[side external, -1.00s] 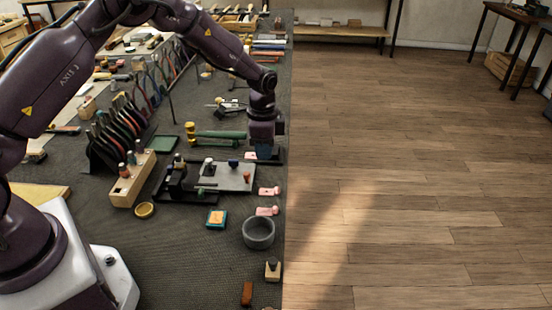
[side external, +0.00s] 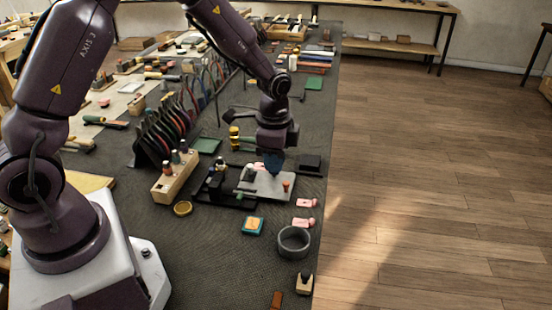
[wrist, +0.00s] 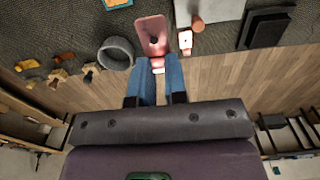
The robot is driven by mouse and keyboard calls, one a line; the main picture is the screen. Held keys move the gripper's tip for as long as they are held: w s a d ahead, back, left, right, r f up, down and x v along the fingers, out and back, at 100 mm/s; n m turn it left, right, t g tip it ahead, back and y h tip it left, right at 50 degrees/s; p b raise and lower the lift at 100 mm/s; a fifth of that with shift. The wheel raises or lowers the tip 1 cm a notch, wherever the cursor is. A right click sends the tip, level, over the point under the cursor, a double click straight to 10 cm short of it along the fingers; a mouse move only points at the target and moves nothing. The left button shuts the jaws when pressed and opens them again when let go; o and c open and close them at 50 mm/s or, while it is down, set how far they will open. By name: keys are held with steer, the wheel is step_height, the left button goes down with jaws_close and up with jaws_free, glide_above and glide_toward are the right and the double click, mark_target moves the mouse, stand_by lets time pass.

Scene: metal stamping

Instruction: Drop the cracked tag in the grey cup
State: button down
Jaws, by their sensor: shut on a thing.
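My gripper (side external: 272,166) has blue fingers and hangs above the grey plate. In the wrist view, its fingers (wrist: 160,78) are shut on a pink tag (wrist: 151,32) with a dark spot, which projects beyond them. I cannot make out a crack. The grey cup (side external: 293,242) stands upright near the bench's right edge, in front of and to the right of my gripper; it also shows in the wrist view (wrist: 117,53). Two other pink tags (side external: 305,203) (side external: 302,221) lie between plate and cup. One shows in the wrist view (wrist: 185,41).
The grey plate (side external: 268,187) bears a small reddish-brown peg (side external: 286,186). A black block (side external: 310,164) lies to its right. The bench edge is close on the right.

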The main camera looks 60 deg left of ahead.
steer(key=shift+s+a+t+h, duration=0.1)
steer(key=shift+a+t+h, duration=0.2)
steer(key=shift+a, duration=0.2)
steer(key=shift+s+d+f+t+h, duration=0.2)
steer(key=shift+s+f, duration=0.2)
steer(key=shift+s, duration=0.05)
steer(key=shift+s+d+f+t+h, duration=0.2)
steer(key=shift+s+f, duration=0.2)
steer(key=d+t+h, duration=0.3)
steer(key=d, duration=0.9)
steer(key=shift+s+r, duration=0.15)
steer(key=shift+s, duration=0.05)
steer(key=shift+t+h, duration=0.3)
steer(key=shift+f, duration=3.6)
